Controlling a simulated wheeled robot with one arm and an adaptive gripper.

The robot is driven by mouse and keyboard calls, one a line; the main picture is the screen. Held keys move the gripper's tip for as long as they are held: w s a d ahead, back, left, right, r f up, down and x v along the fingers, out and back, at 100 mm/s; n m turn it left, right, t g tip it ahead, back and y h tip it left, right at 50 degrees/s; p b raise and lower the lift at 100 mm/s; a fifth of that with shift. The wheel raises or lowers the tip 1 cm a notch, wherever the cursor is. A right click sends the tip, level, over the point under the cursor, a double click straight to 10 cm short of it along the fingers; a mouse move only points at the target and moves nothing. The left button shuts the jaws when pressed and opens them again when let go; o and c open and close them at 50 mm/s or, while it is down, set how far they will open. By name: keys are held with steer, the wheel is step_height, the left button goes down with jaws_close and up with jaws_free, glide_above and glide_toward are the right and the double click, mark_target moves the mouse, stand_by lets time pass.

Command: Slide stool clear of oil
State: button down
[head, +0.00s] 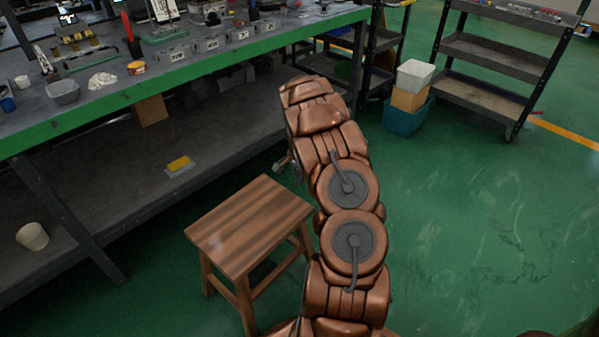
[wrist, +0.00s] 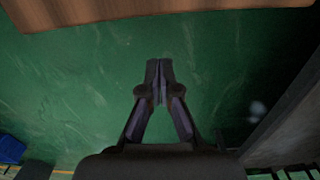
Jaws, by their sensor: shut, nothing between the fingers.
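The wooden stool (head: 248,225) stands upright on the green floor in front of the workbench, left of my arm. Its seat edge (wrist: 140,10) crosses the top of the wrist view. My gripper (wrist: 160,66) is shut and empty, with its fingertips together over green floor, apart from the stool edge in the picture. In the head view my copper arm hides most or all of the gripper. I cannot make out a clear oil patch; the floor under and behind the stool is partly hidden.
The workbench (head: 90,122) with a lower shelf runs along the left and back. A teal bin (head: 405,117) with boxes and a grey shelf cart (head: 487,92) stand at the back right. The scuffed floor (head: 470,220) on the right is open.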

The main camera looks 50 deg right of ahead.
steer(key=shift+a+f+b, duration=0.15)
steer(key=shift+a+f, duration=0.05)
steer(key=shift+a, duration=0.85)
steer(key=shift+a+f+b, duration=0.15)
steer(key=shift+a, duration=0.85)
steer(key=shift+a, duration=0.1)
